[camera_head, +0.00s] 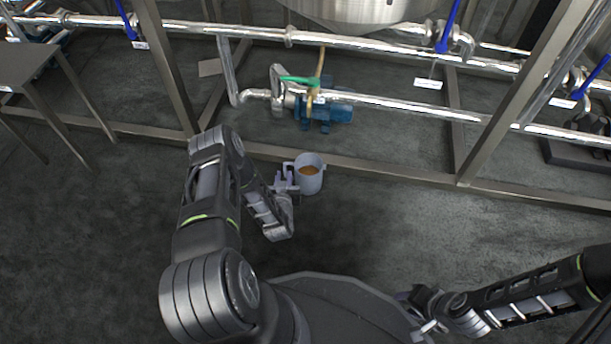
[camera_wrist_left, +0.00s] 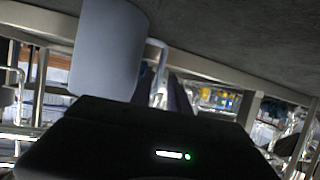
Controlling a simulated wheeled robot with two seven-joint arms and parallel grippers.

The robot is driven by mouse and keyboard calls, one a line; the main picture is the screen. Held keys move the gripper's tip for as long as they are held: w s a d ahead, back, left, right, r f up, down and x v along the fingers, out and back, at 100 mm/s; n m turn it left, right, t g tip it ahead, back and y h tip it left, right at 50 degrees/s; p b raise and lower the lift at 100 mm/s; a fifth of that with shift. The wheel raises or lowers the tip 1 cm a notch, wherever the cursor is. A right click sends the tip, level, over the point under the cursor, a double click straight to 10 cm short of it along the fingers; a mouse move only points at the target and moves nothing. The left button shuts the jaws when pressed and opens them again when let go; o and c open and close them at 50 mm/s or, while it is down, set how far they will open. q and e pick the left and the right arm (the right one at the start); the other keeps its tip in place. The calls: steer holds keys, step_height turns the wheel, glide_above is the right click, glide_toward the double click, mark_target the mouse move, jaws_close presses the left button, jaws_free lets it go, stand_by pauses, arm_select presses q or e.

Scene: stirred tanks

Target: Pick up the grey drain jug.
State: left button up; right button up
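The grey drain jug (camera_head: 309,179) stands upright on the floor beside the low frame rail, with brown liquid inside. Its handle (camera_head: 288,167) points left, towards my left gripper. In the left wrist view the jug (camera_wrist_left: 106,48) appears large and upside down, its pale handle (camera_wrist_left: 159,62) beside the dark fingers. My left gripper (camera_head: 285,181) is low beside the jug at the handle. Its two fingers show a gap between them; whether they touch the handle I cannot tell. My right gripper (camera_head: 420,325) is at lower right, far from the jug, its fingers unclear.
A steel frame rail (camera_head: 380,172) runs just behind the jug. Behind it are a blue pump (camera_head: 326,110), a green-handled valve (camera_head: 300,80) and steel pipes. A metal table (camera_head: 28,68) stands at upper left. The floor right of the jug is clear.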

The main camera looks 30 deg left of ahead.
mark_target(285, 169)
arm_select(q)
steer(key=b+x, duration=0.3)
steer(key=x, duration=0.2)
steer(key=shift+r, duration=0.1)
steer(key=shift+w+r, duration=0.1)
stand_by(0.3)
jaws_close()
stand_by(1.3)
